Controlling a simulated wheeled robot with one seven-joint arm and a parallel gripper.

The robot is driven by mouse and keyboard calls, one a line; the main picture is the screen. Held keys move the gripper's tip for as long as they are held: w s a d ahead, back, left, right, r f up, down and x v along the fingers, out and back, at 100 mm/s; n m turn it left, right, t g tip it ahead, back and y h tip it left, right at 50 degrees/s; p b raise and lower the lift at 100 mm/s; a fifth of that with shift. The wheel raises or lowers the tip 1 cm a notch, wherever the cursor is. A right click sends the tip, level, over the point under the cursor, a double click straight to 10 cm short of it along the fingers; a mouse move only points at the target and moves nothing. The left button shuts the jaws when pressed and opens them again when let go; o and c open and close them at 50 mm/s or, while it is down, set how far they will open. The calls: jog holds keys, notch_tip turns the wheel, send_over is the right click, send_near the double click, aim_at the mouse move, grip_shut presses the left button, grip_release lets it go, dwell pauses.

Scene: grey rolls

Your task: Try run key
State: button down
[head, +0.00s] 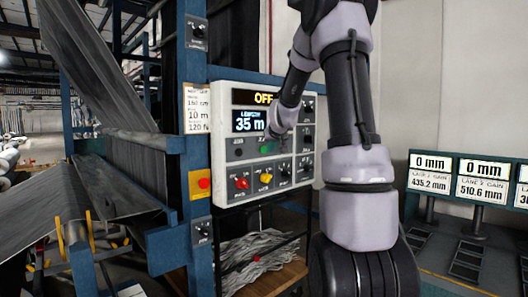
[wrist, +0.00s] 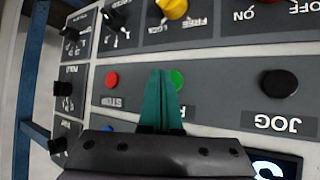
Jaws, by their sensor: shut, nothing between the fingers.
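The control panel (head: 228,172) is light grey, with an amber sign reading OFF (head: 263,98) and a blue display (head: 249,121) reading 35 m. In the wrist view, which sees the panel upside down, the green key (wrist: 177,79) is partly covered by my gripper (wrist: 161,72); its label is mostly hidden. My teal fingers are together and empty, with their tips over the near side of the green key. I cannot tell whether they touch it. In the head view, my wrist hides part of the key row.
A red STOP key (wrist: 112,79) and a black JOG key (wrist: 279,83) flank the green key. The yellow selector knob (wrist: 173,8) and several black knobs stand out from the panel.

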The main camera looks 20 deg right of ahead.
jog(key=shift+w+a, duration=0.1)
jog(key=shift+w, duration=0.3)
jog(key=shift+w+a, duration=0.2)
jog(key=shift+w, duration=0.2)
dwell(0.6)
jog(key=shift+s+d, duration=0.25)
jog(key=shift+s, duration=0.55)
jog(key=s, duration=0.1)
jog(key=s+d, duration=0.1)
jog(key=s, duration=0.2)
jog(key=shift+s+d, duration=0.35)
jog(key=shift+d, duration=0.05)
dwell(0.3)
